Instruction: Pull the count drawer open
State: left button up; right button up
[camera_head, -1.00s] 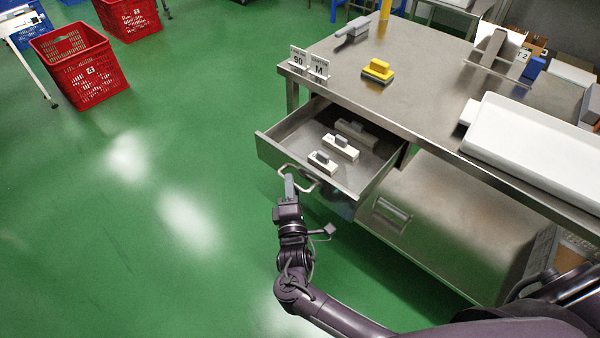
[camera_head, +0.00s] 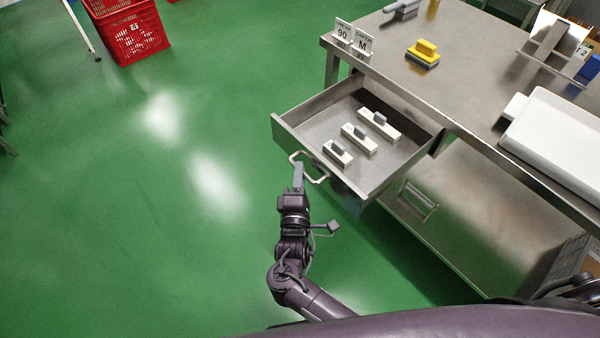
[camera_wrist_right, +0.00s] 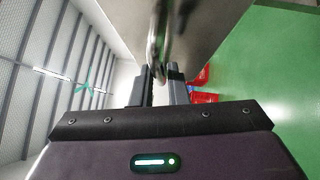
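The count drawer (camera_head: 286,134) is a steel drawer under the left end of the steel table, standing well out from it. It holds three white blocks with grey grips (camera_head: 359,138). Its bow handle (camera_head: 318,181) is on the front face. My right gripper (camera_head: 299,168) is at the handle, fingers pointing up toward the drawer front. In the right wrist view, the two fingers (camera_wrist_right: 162,82) close around the handle bar (camera_wrist_right: 155,50), against the metal drawer front (camera_wrist_right: 205,25). The exact contact is partly hidden. My left gripper is not in view.
The steel table (camera_head: 465,75) carries a yellow and blue block (camera_head: 423,54), signs reading 90 and M (camera_head: 352,40), and a white tray (camera_head: 560,140). Red crates (camera_head: 130,35) stand far left; green floor is clear between.

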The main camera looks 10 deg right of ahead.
jog(key=o, duration=0.3)
jog(key=shift+o, duration=0.2)
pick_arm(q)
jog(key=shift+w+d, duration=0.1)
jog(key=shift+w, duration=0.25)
pick_arm(e)
jog(key=v, duration=0.7)
jog(key=shift+s, duration=0.4)
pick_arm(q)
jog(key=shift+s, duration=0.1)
pick_arm(e)
jog(key=shift+f, duration=0.1)
